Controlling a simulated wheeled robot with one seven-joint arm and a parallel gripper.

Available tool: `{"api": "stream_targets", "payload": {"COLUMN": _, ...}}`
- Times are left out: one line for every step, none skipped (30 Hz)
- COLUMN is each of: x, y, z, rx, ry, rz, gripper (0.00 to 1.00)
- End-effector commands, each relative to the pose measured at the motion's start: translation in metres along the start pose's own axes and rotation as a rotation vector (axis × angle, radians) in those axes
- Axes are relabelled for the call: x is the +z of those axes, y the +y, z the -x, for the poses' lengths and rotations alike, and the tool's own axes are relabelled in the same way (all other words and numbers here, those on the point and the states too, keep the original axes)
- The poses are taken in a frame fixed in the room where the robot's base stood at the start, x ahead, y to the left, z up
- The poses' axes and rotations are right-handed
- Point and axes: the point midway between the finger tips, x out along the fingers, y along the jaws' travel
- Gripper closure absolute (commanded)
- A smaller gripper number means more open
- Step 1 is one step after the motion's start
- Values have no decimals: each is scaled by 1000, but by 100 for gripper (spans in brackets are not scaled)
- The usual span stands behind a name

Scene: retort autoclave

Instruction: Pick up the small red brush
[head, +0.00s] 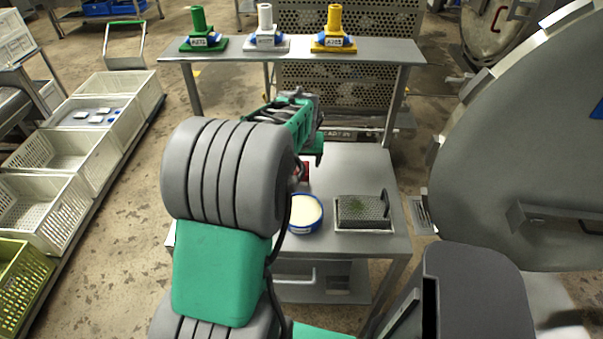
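A small red thing (304,172), likely the brush, shows in the head view on or just above the grey table (355,165). My own arm hides most of it. My gripper (314,150) is at the far end of the green and grey arm, over the left part of the table and close to the red thing. Its fingers are too small and hidden to tell whether they are open or touching it.
A blue-rimmed bowl with pale content (305,213) and a grey perforated tray with green bits (362,222) stand on the table's near part. A raised shelf (290,48) holds green, white and yellow pieces. A large round door (520,150) is at right, white crates (75,150) at left.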

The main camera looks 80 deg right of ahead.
Motion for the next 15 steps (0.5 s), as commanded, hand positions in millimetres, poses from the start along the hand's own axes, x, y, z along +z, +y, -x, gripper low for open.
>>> {"api": "stream_targets", "payload": {"x": 1, "y": -1, "z": -8, "rx": -1, "ry": -4, "rz": 1, "gripper": 33}}
{"api": "stream_targets", "payload": {"x": 1, "y": -1, "z": -12, "rx": -2, "ry": -5, "rz": 2, "gripper": 33}}
{"api": "stream_targets", "payload": {"x": 1, "y": -2, "z": -17, "rx": -2, "ry": -5, "rz": 2, "gripper": 33}}
{"api": "stream_targets", "payload": {"x": 0, "y": -2, "z": -20, "rx": -2, "ry": -4, "rz": 3, "gripper": 33}}
{"api": "stream_targets", "payload": {"x": -1, "y": -2, "z": -24, "rx": -2, "ry": -4, "rz": 3, "gripper": 33}}
{"api": "stream_targets", "payload": {"x": -1, "y": -2, "z": -31, "rx": -2, "ry": -6, "rz": 3, "gripper": 33}}
{"api": "stream_targets", "payload": {"x": -2, "y": -2, "z": -37, "rx": -2, "ry": -6, "rz": 3, "gripper": 33}}
{"api": "stream_targets", "payload": {"x": -2, "y": -2, "z": -43, "rx": -2, "ry": -7, "rz": 3, "gripper": 33}}
{"api": "stream_targets", "payload": {"x": -3, "y": -1, "z": -51, "rx": -2, "ry": -5, "rz": 3, "gripper": 33}}
{"api": "stream_targets", "payload": {"x": -3, "y": -2, "z": -56, "rx": -2, "ry": -4, "rz": 3, "gripper": 33}}
{"api": "stream_targets", "payload": {"x": -3, "y": -2, "z": -60, "rx": -2, "ry": -4, "rz": 3, "gripper": 33}}
{"api": "stream_targets", "payload": {"x": -3, "y": -2, "z": -64, "rx": -2, "ry": -3, "rz": 3, "gripper": 33}}
{"api": "stream_targets", "payload": {"x": -3, "y": -2, "z": -66, "rx": -2, "ry": -2, "rz": 3, "gripper": 33}}
{"api": "stream_targets", "payload": {"x": -3, "y": -2, "z": -66, "rx": -1, "ry": -1, "rz": 3, "gripper": 33}}
{"api": "stream_targets", "payload": {"x": -3, "y": -1, "z": -67, "rx": -1, "ry": -1, "rz": 3, "gripper": 33}}
